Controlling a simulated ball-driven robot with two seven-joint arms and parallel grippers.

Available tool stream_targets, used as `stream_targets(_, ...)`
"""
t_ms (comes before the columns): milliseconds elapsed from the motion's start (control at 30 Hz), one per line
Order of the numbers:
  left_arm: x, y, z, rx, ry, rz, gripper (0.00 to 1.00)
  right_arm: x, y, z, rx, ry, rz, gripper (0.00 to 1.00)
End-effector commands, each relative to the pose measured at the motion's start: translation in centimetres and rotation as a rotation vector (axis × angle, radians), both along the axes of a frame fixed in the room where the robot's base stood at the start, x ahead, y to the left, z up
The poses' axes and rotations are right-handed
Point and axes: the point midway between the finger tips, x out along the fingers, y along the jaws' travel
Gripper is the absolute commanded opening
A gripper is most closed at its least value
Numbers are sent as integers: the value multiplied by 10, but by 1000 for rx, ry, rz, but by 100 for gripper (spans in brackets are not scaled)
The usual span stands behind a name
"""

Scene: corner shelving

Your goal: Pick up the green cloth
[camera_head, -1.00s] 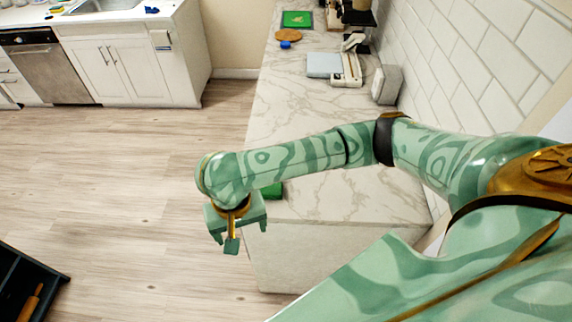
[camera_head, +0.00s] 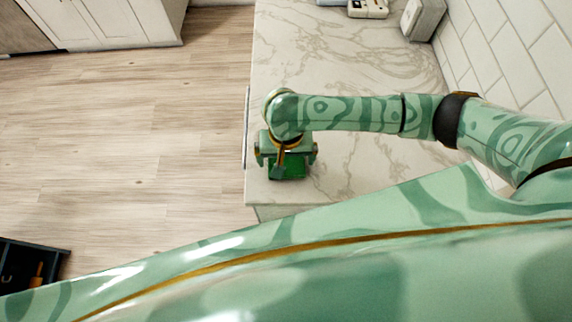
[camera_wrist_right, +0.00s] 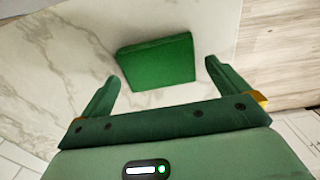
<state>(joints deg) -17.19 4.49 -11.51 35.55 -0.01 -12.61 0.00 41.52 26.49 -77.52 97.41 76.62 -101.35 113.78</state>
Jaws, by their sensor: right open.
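The green cloth (camera_wrist_right: 157,62) is a folded, flat, block-like piece lying on the marble counter, seen whole in the right wrist view. In the head view it shows partly (camera_head: 288,170) under my right gripper (camera_head: 286,154), near the counter's left edge; the gripper hides the rest. My right gripper is open and empty. In the right wrist view its two fingertips (camera_wrist_right: 161,74) are spread on either side of the cloth's near edge, and the cloth lies mostly beyond them. I cannot tell the exact height above it. My left gripper is not in view.
The marble counter (camera_head: 340,60) is clear around the cloth. A white appliance (camera_head: 368,8) and a grey box (camera_head: 418,20) stand far back by the tiled wall (camera_head: 510,60). An open dark drawer (camera_head: 35,258) is at lower left, over the wooden floor.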

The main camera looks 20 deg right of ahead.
Motion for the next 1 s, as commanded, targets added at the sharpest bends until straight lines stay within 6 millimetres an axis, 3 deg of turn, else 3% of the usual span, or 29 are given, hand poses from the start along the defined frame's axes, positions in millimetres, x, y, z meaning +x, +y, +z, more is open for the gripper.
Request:
stream_targets(33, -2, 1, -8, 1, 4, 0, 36, -1, 0, -13, -1, 2, 0, 100)
stream_targets(100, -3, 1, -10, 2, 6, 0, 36, -1, 0, -18, 0, 0, 2, 100)
stream_targets(300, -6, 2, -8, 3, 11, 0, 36, -1, 0, -16, 0, -1, 2, 100)
stream_targets(433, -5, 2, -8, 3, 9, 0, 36, 0, -1, -15, 0, -2, 2, 64)
stream_targets(767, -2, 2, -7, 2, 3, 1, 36, 0, -1, -14, 0, -2, 1, 63)
stream_targets(1000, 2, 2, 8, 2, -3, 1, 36, 0, 0, 14, 0, -2, 1, 63)
